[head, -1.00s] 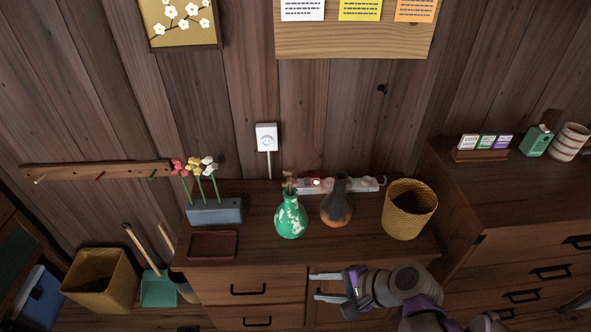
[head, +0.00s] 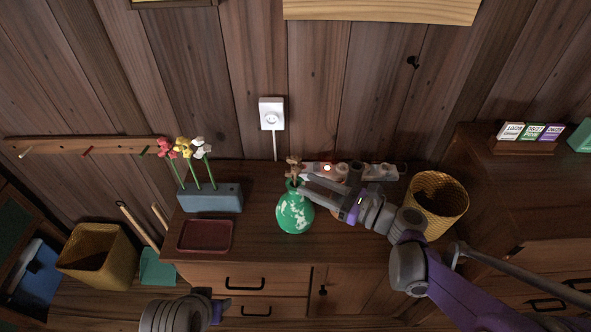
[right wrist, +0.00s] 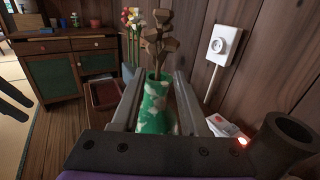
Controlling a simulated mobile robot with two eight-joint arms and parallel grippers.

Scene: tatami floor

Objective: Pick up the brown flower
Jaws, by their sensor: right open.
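The brown flower (head: 294,167) stands upright in a green vase with white patches (head: 295,212) on the dresser top. In the right wrist view the brown flower (right wrist: 158,42) rises from the vase mouth, and the green vase (right wrist: 154,108) shows between the two fingers. My right gripper (head: 303,186) is open, its fingertips close to the vase neck and flower stem from the right. I cannot tell whether they touch. Part of my left gripper (head: 217,306) shows at the bottom edge of the head view; its jaw state is unclear.
A dark vase (right wrist: 285,140) stands close on the right, mostly hidden behind my arm in the head view. A woven basket (head: 438,196) is further right. A blue-grey planter (head: 210,198) with several flowers and a red tray (head: 205,236) are left. A power strip (head: 383,171) lies behind.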

